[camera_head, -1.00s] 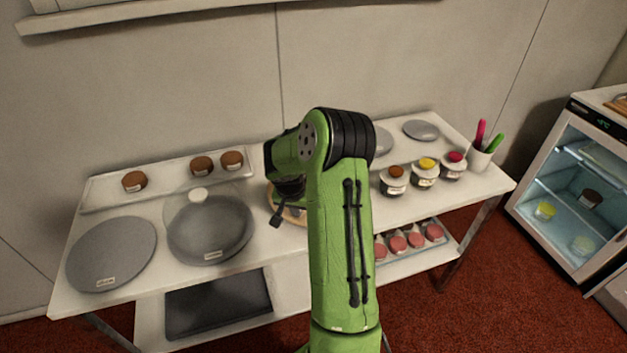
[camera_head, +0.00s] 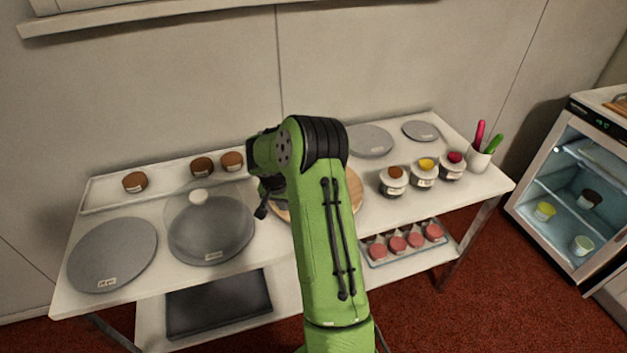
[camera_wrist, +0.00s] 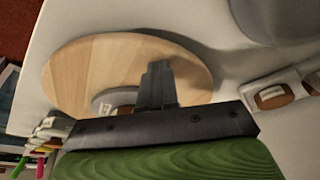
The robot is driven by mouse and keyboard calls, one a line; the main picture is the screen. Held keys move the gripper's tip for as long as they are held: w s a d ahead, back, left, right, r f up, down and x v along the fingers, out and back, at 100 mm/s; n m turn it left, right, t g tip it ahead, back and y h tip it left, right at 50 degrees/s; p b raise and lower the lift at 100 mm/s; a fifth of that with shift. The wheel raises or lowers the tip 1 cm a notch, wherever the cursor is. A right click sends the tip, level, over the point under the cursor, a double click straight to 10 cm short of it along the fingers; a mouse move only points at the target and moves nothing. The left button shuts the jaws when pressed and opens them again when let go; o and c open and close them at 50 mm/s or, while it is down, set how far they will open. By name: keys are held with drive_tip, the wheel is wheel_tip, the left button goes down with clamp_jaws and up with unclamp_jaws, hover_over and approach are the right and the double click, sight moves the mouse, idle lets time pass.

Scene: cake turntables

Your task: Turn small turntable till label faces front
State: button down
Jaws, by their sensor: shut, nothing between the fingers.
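A round wooden turntable (camera_head: 355,190) stands mid-table, mostly hidden behind my arm in the head view. In the wrist view the wooden turntable (camera_wrist: 80,75) shows widely. A small grey rounded piece with a pale label (camera_wrist: 115,100) shows on it, partly hidden by my gripper. The label's writing is too small to read. My gripper (camera_wrist: 157,75) is shut and empty, its fingers over the wooden turntable; I cannot tell whether they touch anything. In the head view my fingers are hidden behind my arm.
Two grey discs with labels lie at left, one bare (camera_head: 112,250) and one under a clear dome (camera_head: 212,235). Two grey discs, one larger (camera_head: 370,140) and one smaller (camera_head: 420,130), lie at back right. Several topped jars (camera_head: 424,172) and a utensil cup (camera_head: 480,157) stand right.

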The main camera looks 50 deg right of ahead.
wheel_tip(320, 180, up, 3)
drive_tip(key=shift+f+p, duration=0.1)
drive_tip(key=shift+p, duration=0.65)
drive_tip(key=shift+f, duration=0.1)
drive_tip(key=s+b, duration=0.3)
drive_tip(key=s, duration=0.4)
drive_tip(key=shift+s+d, duration=0.15)
drive_tip(key=shift+s, duration=0.2)
drive_tip(key=s+d, duration=0.1)
drive_tip(key=d, duration=0.1)
drive_tip(key=s+d, duration=0.3)
drive_tip(key=d, duration=0.1)
drive_tip(key=shift+s+d, duration=0.1)
drive_tip(key=shift+s, duration=0.1)
drive_tip(key=shift+w, duration=0.1)
drive_tip(key=shift+f, duration=0.1)
